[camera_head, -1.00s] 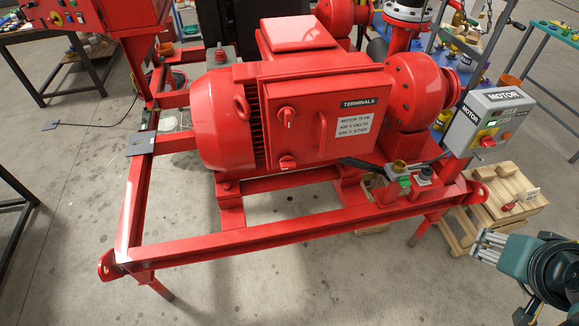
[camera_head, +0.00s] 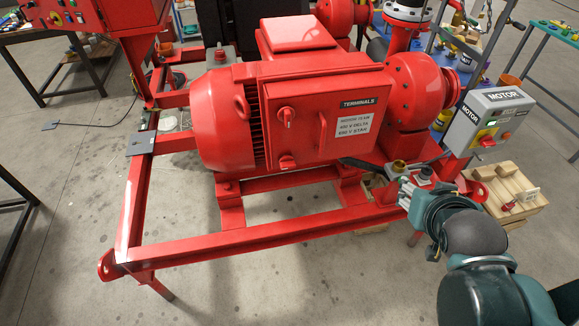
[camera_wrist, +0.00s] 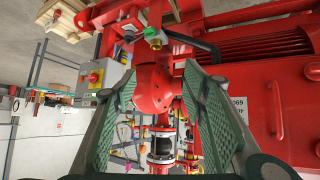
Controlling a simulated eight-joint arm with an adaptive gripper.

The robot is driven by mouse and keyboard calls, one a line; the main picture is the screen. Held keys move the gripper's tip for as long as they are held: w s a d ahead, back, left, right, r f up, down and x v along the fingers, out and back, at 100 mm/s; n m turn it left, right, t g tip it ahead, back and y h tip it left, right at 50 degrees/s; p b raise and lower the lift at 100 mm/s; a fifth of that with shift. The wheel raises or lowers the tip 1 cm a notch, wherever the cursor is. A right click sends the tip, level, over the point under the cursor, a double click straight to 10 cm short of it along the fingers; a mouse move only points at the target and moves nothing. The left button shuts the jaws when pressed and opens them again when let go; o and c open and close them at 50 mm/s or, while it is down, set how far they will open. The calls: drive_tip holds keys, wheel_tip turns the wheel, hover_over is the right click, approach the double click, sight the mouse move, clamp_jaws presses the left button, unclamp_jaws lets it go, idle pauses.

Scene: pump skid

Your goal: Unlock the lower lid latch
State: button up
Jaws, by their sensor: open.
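The red terminal box lid (camera_head: 325,135) faces me on the motor, with a "TERMINALS" label and a white motor plate. The lower lid latch (camera_head: 287,162) is a small red knob low on the lid's left side. A similar upper latch (camera_head: 287,115) sits above it. My gripper (camera_head: 406,192) is over the front right of the skid, right of and below the lid, well apart from the latch. In the wrist view its two fingers (camera_wrist: 160,78) are spread with nothing between them. Part of the lid (camera_wrist: 240,103) shows at the right there; I cannot pick out the lower latch.
The red skid rail (camera_head: 250,240) runs along the front. A grey motor switch box (camera_head: 487,120) stands at the right. A brass fitting (camera_head: 398,167) and black cable lie near my gripper. A wooden pallet (camera_head: 515,190) is on the floor. Space before the lid is clear.

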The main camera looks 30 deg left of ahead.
drive_tip(key=s+a+f+n+y, duration=0.2)
drive_tip(key=a+n+y, duration=0.1)
drive_tip(key=a, duration=1.2)
drive_tip(key=n+y, duration=0.2)
drive_tip(key=y, duration=0.2)
approach(288, 164)
drive_tip(key=shift+w+a, duration=0.1)
drive_tip(key=shift+a, duration=0.05)
drive_tip(key=shift+w, duration=0.1)
drive_tip(key=shift+b+x, duration=0.95)
drive_tip(key=shift+x, duration=2.85)
drive_tip(key=shift+f, duration=0.1)
drive_tip(key=c, duration=0.9)
